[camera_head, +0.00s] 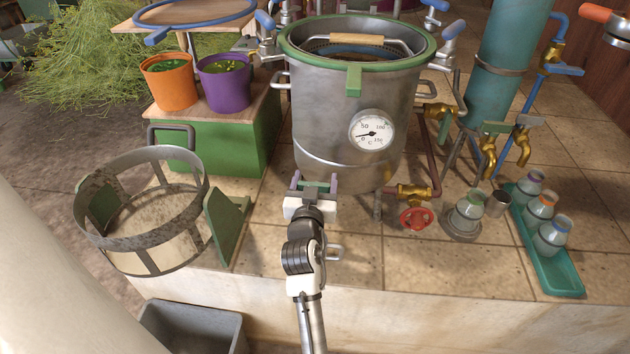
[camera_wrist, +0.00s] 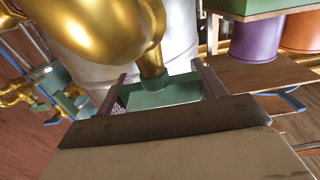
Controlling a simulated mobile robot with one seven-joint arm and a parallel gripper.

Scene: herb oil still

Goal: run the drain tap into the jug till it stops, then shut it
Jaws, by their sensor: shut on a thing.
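The steel still pot (camera_head: 320,125) with a green rim stands at the center of the tiled ledge. My gripper (camera_head: 316,182) is low at the pot's front. Its fingers are shut on a green tap lever (camera_head: 323,188), which also shows between the fingers in the wrist view (camera_wrist: 165,92). The tap's gold brass body (camera_wrist: 95,30) rises close above the lever in the wrist view; in the head view my gripper hides it. Whether the tap is open or shut cannot be told. I see no stream, and I cannot make out a jug under the tap.
A red valve wheel (camera_head: 416,219) and a glass flask (camera_head: 467,212) are right of the pot. A teal tray (camera_head: 570,280) holds bottles. A grey bin (camera_head: 190,325) sits below the ledge.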

